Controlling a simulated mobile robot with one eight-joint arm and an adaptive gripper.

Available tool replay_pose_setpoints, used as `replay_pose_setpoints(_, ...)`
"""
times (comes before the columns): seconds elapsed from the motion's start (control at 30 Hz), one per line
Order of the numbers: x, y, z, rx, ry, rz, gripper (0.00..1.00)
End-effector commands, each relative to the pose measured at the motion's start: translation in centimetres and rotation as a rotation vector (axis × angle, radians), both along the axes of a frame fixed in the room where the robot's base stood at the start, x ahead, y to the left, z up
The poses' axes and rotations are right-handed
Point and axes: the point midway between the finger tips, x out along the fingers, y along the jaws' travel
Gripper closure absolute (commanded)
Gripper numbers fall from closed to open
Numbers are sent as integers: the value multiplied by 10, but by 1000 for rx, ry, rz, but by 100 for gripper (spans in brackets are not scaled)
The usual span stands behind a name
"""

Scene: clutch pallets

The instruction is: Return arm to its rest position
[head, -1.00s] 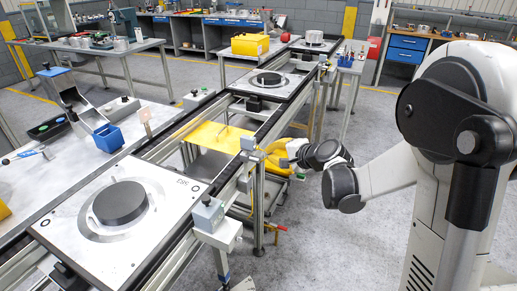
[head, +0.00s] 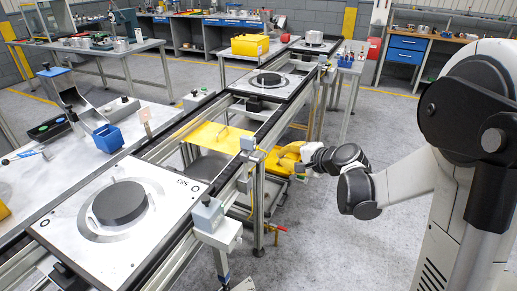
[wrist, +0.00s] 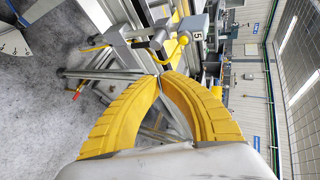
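My arm (head: 400,180) reaches in from the right side of the head view. My gripper (head: 276,153) has yellow fingers and is beside the conveyor frame, over the floor side. In the wrist view the two curved yellow fingers of my gripper (wrist: 161,76) come together at their tips. The gripper looks shut, with nothing seen held between the fingers. The conveyor line (head: 172,150) carries a near pallet (head: 180,188) with a dark round disc (head: 120,202) on it. A farther pallet (head: 287,92) carries another dark disc (head: 267,79).
A yellow plate (head: 215,136) lies across the conveyor frame. A grey box on a post (head: 208,215) stands at the conveyor's near side. A blue bin (head: 108,138) sits on the left bench. Open grey floor (head: 340,250) lies between the conveyor and my body.

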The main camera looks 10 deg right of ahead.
Motion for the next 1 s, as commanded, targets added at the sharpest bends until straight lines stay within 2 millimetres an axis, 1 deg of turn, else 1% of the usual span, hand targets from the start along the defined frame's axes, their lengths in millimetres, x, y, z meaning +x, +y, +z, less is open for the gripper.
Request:
replay_pose_setpoints(0.07, 0, 0, 0, -1, 0, 0, 100)
replay_pose_setpoints(0.17, -6, 4, 4, -29, 4, 14, 100)
replay_pose_setpoints(0.27, -24, 14, 15, -112, 12, 54, 100)
replay_pose_setpoints(0.37, -56, 28, 28, -253, 24, 121, 100)
replay_pose_setpoints(0.4, -72, 33, 33, -318, 29, 152, 100)
replay_pose_setpoints(0.47, -97, 38, 39, -419, 37, 200, 100)
replay_pose_setpoints(0.5, -113, 41, 43, -484, 41, 233, 100)
replay_pose_setpoints(0.67, -183, 43, 48, -745, 55, 368, 100)
replay_pose_setpoints(0.7, -199, 42, 48, -809, 59, 401, 100)
replay_pose_setpoints(0.8, -236, 36, 46, -953, 65, 475, 100)
replay_pose_setpoints(0.9, -263, 30, 42, -1067, 70, 534, 100)
replay_pose_setpoints(1.0, -280, 24, 39, -1142, 74, 573, 100)
